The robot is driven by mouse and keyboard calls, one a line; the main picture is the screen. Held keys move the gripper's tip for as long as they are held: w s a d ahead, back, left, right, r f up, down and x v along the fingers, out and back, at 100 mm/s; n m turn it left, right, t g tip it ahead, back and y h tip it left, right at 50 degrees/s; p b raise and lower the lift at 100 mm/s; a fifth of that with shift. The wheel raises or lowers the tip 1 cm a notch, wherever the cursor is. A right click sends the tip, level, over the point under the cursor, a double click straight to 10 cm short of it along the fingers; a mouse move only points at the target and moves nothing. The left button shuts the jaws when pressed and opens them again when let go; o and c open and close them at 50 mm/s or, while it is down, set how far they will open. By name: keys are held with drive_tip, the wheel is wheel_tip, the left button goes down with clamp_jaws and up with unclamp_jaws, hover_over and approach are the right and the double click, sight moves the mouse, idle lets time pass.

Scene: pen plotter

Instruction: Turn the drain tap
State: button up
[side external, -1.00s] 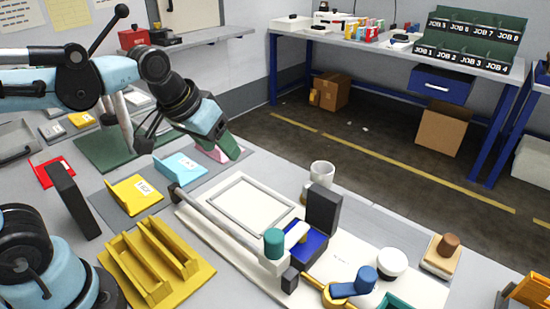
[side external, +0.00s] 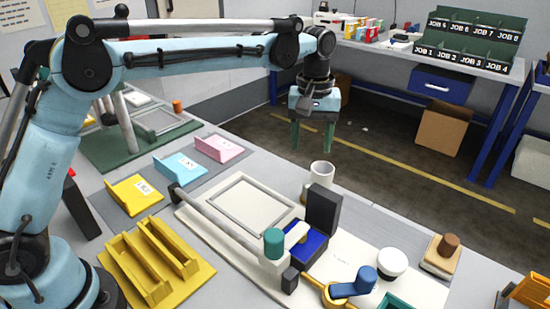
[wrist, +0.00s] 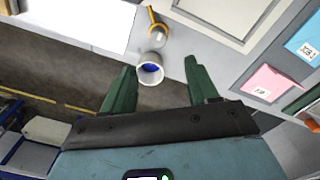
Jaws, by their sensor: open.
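My gripper (side external: 312,148) hangs with its green fingers pointing down, open and empty, and appears above and behind the white cup (side external: 321,172) in the side view. In the wrist view the open fingers (wrist: 160,85) frame the cup (wrist: 149,70), which has blue inside. A small brass-coloured fitting with a grey end (wrist: 156,24) lies beside the cup there. In the side view a blue lever-like handle (side external: 354,284) sits by a yellow ring at the front of the plotter. I cannot tell which of these is the drain tap. My gripper touches neither.
The plotter bed (side external: 215,219) carries a rail, a teal knob (side external: 273,241) and a dark upright block (side external: 323,208). Yellow, blue and pink card holders (side external: 219,148) stand to the left. A yellow rack (side external: 150,262) is in front. The space around my gripper is clear.

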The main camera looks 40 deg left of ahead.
sight(310, 184)
drive_tip(key=f, duration=1.2)
drive_tip(key=shift+w+d+f, duration=0.2)
drive_tip(key=shift+f, duration=0.1)
drive_tip(key=c, duration=1)
drive_tip(key=shift+c, duration=0.2)
